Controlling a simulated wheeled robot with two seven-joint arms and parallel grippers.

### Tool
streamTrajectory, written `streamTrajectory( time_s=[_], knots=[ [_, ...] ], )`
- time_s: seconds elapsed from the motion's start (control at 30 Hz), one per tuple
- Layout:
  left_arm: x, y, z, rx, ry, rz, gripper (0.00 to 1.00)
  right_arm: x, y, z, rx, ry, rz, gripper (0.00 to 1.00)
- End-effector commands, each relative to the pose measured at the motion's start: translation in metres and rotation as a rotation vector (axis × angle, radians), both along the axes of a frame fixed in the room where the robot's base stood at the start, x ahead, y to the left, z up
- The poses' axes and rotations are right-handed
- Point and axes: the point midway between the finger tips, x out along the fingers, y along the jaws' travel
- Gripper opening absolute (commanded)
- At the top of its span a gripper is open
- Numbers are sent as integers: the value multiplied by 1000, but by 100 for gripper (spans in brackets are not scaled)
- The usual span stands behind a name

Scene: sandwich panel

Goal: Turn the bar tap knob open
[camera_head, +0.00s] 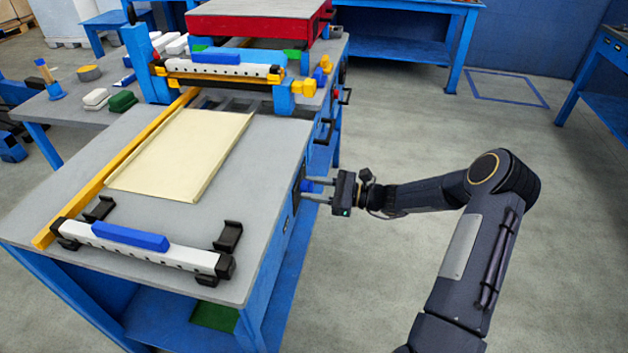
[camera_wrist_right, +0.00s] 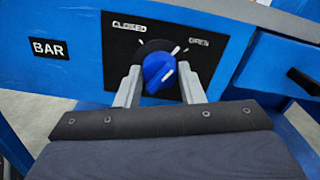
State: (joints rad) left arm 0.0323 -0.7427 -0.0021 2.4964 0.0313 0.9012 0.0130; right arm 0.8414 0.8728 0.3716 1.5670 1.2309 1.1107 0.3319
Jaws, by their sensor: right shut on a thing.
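The bar tap knob (camera_wrist_right: 157,72) is blue with a white pointer line, set on a black plate (camera_wrist_right: 120,40) marked CLOSED at left and OPEN at right. Its white line slants toward the upper right, on the OPEN side; its exact angle is hard to read. A BAR label (camera_wrist_right: 49,48) is to the left. My right gripper (camera_wrist_right: 162,88) has one finger on each side of the knob and is shut on it. In the head view the right gripper (camera_head: 317,191) reaches the table's right side, where only a bit of the blue knob (camera_head: 308,186) shows. My left gripper is out of view.
The grey worktable (camera_head: 265,160) bears a cream panel (camera_head: 180,150), a near white bar (camera_head: 140,247) with a blue handle, and a far bar (camera_head: 220,70). Black drawer handles (camera_head: 324,132) jut from its side. The floor (camera_head: 400,140) to the right is clear.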

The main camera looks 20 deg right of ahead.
Motion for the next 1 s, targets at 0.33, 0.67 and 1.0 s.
streamTrajectory(
  time_s=[0.33,0.67,1.0],
  knots=[
    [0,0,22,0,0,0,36,0,0,1,126,169,1,12],
    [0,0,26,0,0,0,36,0,0,-1,169,226,0,12],
    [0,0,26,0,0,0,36,0,0,-1,172,230,0,12]
  ],
)
